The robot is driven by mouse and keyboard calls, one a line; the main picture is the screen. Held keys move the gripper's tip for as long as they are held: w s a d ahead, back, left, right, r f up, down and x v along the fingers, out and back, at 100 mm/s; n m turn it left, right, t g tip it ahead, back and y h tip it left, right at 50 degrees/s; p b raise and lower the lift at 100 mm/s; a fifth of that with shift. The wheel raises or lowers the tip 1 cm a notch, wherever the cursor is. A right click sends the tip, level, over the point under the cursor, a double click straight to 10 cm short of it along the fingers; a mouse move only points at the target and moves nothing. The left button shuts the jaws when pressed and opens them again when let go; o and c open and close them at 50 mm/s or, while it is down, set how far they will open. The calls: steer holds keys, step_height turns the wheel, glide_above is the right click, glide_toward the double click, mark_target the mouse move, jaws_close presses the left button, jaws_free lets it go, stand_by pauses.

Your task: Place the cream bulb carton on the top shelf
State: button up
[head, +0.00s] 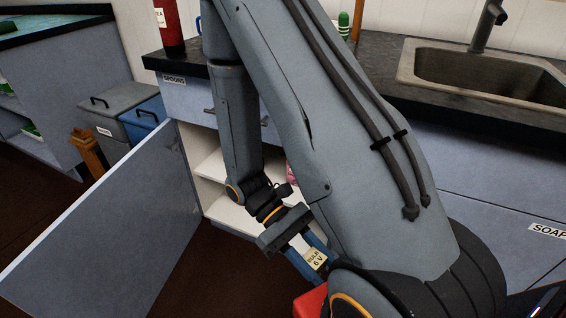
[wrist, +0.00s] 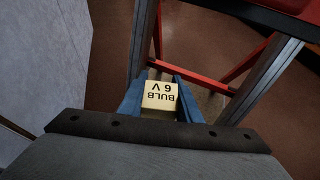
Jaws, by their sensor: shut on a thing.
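The cream bulb carton (head: 315,259) is a small box marked "BULB 6 V". My gripper (head: 306,262) is shut on it, with a blue finger on each side. The carton also shows between the fingers in the wrist view (wrist: 159,97), its lettering upside down there. My gripper holds it in front of the open cabinet, over the dark floor. Inside the cabinet, a white upper shelf (head: 212,168) and a white lower board (head: 232,215) show. My arm hides much of the cabinet's inside.
The grey cabinet door (head: 110,225) stands open at the left. A pink thing (head: 292,175) shows inside the cabinet, partly hidden. A red frame with grey legs (wrist: 247,62) stands close by in the wrist view. Grey and blue bins (head: 125,110) stand behind the door.

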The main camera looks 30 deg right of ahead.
steer(key=w+d+f+n+t+h+b, duration=0.4)
steer(key=w+d+n, duration=0.1)
steer(key=w, duration=0.4)
steer(key=w+d+f+n+t+h+b, duration=0.4)
steer(key=w+d+f+n+t+b, duration=0.15)
steer(key=w, duration=0.35)
steer(key=w+a+f+n+t+y+b, duration=0.1)
steer(key=w+a+n+t+b, duration=0.25)
steer(key=w, duration=0.45)
steer(key=w+a+f+n+t+b, duration=0.15)
steer(key=w+n+t, duration=0.25)
steer(key=w, duration=0.4)
steer(key=w+a+n+t+y+b, duration=0.1)
steer(key=w+a+n+t+b, duration=0.25)
steer(key=w, duration=0.45)
steer(key=b, duration=0.5)
glide_above(280, 170)
steer(key=shift+f, duration=0.2)
steer(key=shift+f+b, duration=0.9)
steer(key=shift+f, duration=0.9)
steer(key=shift+r, duration=0.1)
